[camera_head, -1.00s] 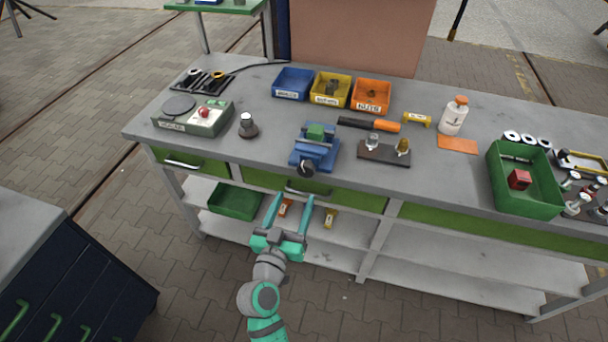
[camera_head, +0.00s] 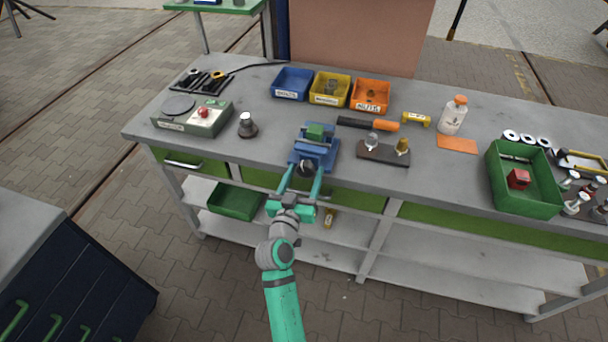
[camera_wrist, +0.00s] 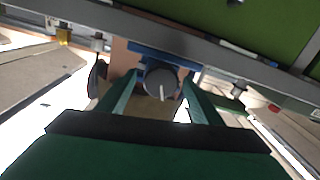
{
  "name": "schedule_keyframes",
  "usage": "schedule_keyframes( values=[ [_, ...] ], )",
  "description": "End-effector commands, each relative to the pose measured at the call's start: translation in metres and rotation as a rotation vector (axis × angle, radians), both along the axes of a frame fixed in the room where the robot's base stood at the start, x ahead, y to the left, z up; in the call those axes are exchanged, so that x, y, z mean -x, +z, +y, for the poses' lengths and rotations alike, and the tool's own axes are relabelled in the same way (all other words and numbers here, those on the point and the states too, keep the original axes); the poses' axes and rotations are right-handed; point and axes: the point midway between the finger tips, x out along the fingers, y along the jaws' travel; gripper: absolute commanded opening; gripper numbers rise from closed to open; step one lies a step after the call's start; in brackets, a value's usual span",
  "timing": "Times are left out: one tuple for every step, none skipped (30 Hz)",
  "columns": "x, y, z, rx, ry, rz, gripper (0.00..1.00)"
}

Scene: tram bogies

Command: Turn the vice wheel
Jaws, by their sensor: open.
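The blue vice (camera_head: 316,150) stands at the front edge of the grey workbench, with a green block (camera_head: 315,131) between its jaws. Its dark round wheel (camera_head: 305,168) faces the front, and in the wrist view the wheel (camera_wrist: 161,80) shows a pale line on its face. My gripper (camera_head: 303,176) is open in front of the bench, with its teal fingers pointing at the wheel. In the wrist view the fingers of my gripper (camera_wrist: 160,92) lie left and right of the wheel. I cannot tell whether either finger touches it.
A drawer front (camera_head: 358,199) lies just below the vice. An orange-handled tool (camera_head: 385,126) and a dark block with two fittings (camera_head: 383,153) are right of the vice. A small dark-based part (camera_head: 247,126) is to its left. Blue, yellow and orange bins stand behind.

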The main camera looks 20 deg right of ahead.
Motion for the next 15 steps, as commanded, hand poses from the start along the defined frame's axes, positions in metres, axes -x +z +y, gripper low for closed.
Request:
schedule_keyframes(
  values=[
    [0.0, -0.0001, 0.0001, 0.0, 0.0, 0.0, 0.6],
    [-0.0001, -0.0001, 0.0005, 0.0, 0.001, 0.0, 0.6],
    [-0.0002, -0.0001, 0.001, 0.0, 0.001, 0.0, 0.6],
    [-0.0002, -0.0002, 0.0012, 0.0, 0.002, 0.0, 0.53],
    [-0.0002, -0.0002, 0.0013, 0.0, 0.002, 0.0, 0.46],
    [-0.0002, -0.0002, 0.0013, 0.0, 0.002, 0.0, 0.36],
    [-0.0002, -0.0002, 0.0013, 0.0, 0.002, 0.0, 0.29],
    [-0.0002, -0.0002, 0.0013, 0.0, 0.002, 0.0, 0.22],
    [0.0, -0.0003, 0.0013, 0.0, 0.002, 0.0, 0.19],
    [0.0, -0.0002, 0.0013, 0.0, 0.002, 0.0, 0.19],
    [0.0, -0.0003, 0.0013, 0.0, 0.002, 0.0, 0.19],
    [0.0, -0.0003, 0.0012, -0.001, 0.002, 0.0, 0.19],
    [0.0, -0.0003, 0.0011, -0.002, 0.001, -0.001, 0.19],
    [0.0002, -0.0003, 0.0008, -0.003, 0.001, -0.002, 0.19],
    [0.0002, -0.0003, 0.0006, -0.007, 0.0, -0.005, 0.19]
  ],
)
